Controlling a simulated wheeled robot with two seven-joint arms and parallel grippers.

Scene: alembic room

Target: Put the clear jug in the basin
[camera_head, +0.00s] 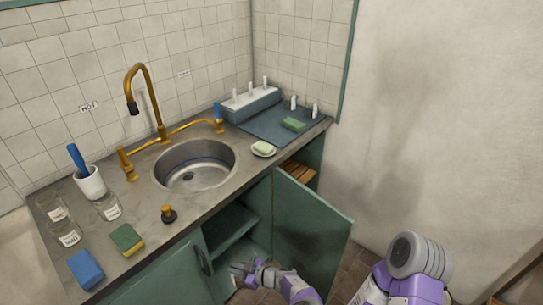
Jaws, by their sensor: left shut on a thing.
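The basin (195,177) is a round grey metal sink set in the counter, with a dark drain, and no jug stands in it. My left gripper (242,271) is low in front of the open cupboard under the counter, below and to the right of the basin. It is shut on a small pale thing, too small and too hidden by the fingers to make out. I cannot pick out the clear jug for certain. Several clear labelled glass vessels (68,233) stand at the counter's left end. My right gripper is not in view.
A green cupboard door (307,237) stands open right of my left gripper. A brass tap (150,110) arches behind the basin. A brass knob (168,213), a sponge (127,239) and a blue block (86,270) are on the counter. A soap dish (263,149) is right of the basin.

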